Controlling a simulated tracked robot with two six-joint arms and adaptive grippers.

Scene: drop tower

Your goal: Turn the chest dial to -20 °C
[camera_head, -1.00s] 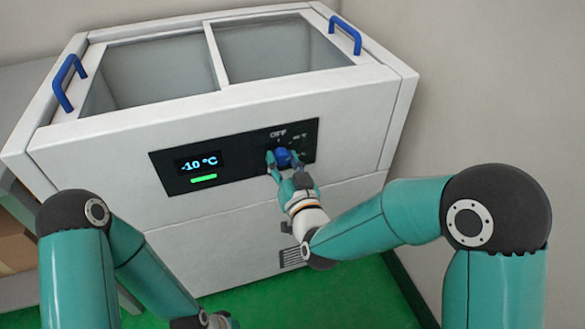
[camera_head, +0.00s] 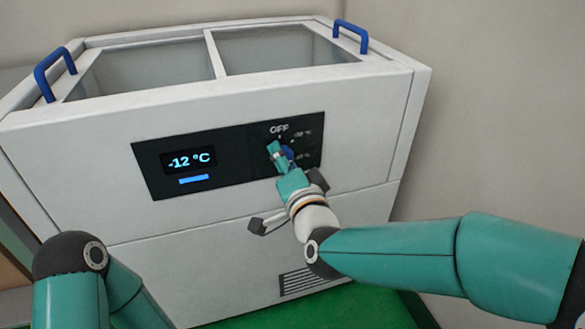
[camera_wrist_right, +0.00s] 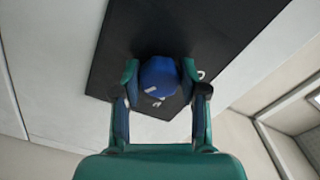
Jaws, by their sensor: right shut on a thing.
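The white chest freezer (camera_head: 240,225) fills the middle of the head view. On its front is a black control panel (camera_head: 232,168) with a display (camera_head: 188,160) that reads -12 °C above a blue bar. The blue dial (camera_head: 288,153) sits on the panel's right part, below the word OFF. My right gripper (camera_head: 281,153) is shut on the dial and hides most of it. In the right wrist view the dial (camera_wrist_right: 159,77) lies between both fingers (camera_wrist_right: 159,85), with a light mark on its lower part. Of my left arm only links show at the lower left; its gripper is out of view.
Blue handles stand at the freezer's top left (camera_head: 54,72) and top right (camera_head: 350,36). Glass lids (camera_head: 285,50) cover the top. A wall (camera_head: 490,110) rises at the right, and green floor (camera_head: 350,312) shows below.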

